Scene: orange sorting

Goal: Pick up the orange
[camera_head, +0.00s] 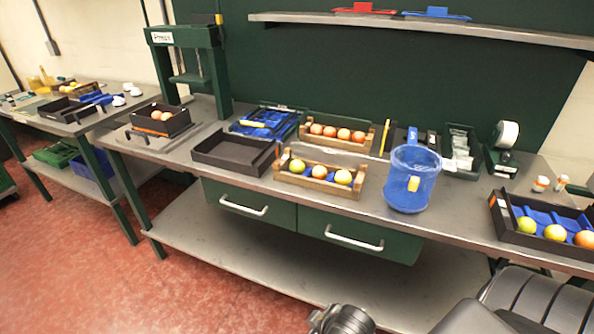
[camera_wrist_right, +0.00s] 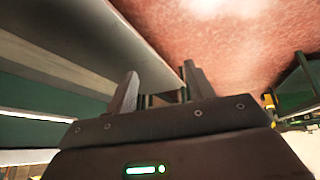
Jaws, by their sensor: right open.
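Several orange-coloured fruits (camera_head: 343,134) sit in a row in the back wooden crate (camera_head: 310,144). The front wooden crate (camera_head: 318,185) holds a yellow-green fruit (camera_head: 297,166) and two yellow-orange ones (camera_head: 343,177). A black tray (camera_head: 533,240) at the right holds a green, a yellowish and an orange fruit (camera_head: 585,239). Which one is the orange meant cannot be told. My right gripper (camera_wrist_right: 160,88) is open and empty in the right wrist view, with the bench edge and red floor beyond it, away from the fruit. My left gripper is not in view.
An empty black tray (camera_head: 235,168) lies left of the front crate. A press (camera_head: 193,70) stands at the back left. Green drawers (camera_head: 345,238) hang under the bench. My arm links show at bottom right.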

